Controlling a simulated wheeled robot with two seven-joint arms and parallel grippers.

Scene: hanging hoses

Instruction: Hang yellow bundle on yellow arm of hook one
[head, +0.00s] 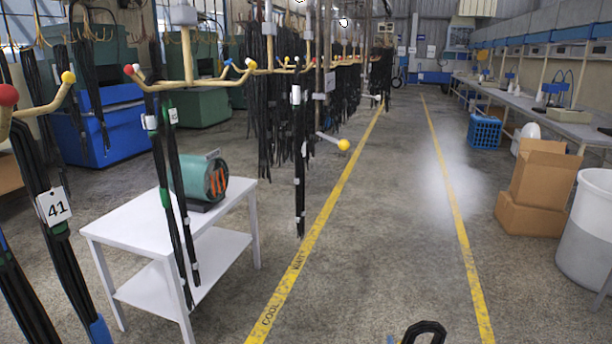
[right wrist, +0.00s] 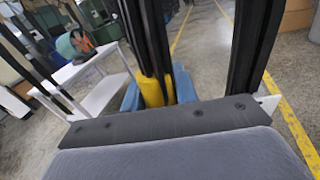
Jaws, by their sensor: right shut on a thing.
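My right gripper (right wrist: 157,92) has blue fingers closed around a black hose bundle (right wrist: 146,38) with a yellow band (right wrist: 153,91). A black hose loop (head: 425,332) shows at the bottom edge of the head view; the rest is cut off. The near hook at the left has an arm ending in a yellow ball (head: 68,77) and another ending in a red ball (head: 8,95). Another yellow ball (head: 343,145) ends a pale arm near the middle. I cannot tell which hook is hook one. My left gripper is not in view.
Black bundles hang at the left, one with a tag reading 41 (head: 54,206). A white table (head: 130,222) carries a green machine (head: 195,180). Cardboard boxes (head: 540,185) and a grey-white bin (head: 590,230) stand right. The floor between the yellow lines is clear.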

